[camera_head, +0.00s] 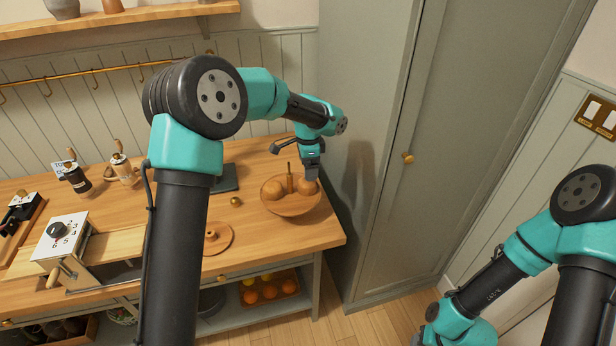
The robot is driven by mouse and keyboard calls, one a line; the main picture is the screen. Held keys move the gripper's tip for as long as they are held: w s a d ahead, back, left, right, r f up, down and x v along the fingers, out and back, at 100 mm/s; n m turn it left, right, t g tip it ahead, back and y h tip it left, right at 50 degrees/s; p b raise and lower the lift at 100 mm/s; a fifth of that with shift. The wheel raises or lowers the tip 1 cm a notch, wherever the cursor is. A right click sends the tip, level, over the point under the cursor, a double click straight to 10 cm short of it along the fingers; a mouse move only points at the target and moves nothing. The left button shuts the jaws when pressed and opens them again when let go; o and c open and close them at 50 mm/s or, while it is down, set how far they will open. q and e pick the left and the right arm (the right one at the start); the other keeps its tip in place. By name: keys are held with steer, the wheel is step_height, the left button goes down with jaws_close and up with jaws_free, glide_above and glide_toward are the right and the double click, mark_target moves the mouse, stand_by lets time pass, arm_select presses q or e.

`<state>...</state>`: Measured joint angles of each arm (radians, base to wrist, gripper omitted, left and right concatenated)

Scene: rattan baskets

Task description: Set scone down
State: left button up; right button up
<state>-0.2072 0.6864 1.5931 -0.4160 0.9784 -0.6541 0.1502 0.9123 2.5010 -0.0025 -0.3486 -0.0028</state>
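A shallow wooden bowl (292,210) stands near the right end of the wooden counter and holds round brown items. One round item (273,190) lies at its left. Another round brown item (307,187), possibly the scone, is at the right of the bowl, directly below my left gripper (312,174). The gripper points down over the bowl. Its fingertips are too small and partly hidden, so I cannot tell if they grip that item. A thin upright brown piece (289,179) stands between the two. My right gripper is out of view; only its arm shows at lower right.
A round wooden board with a knob (214,238) and a small brass knob (235,202) lie left of the bowl. A white scale-like box (62,237) and hand grinders (123,168) stand further left. A tall grey cabinet (400,130) closes off the right.

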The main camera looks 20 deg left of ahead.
arm_select(q)
steer(key=shift+r, duration=2.3)
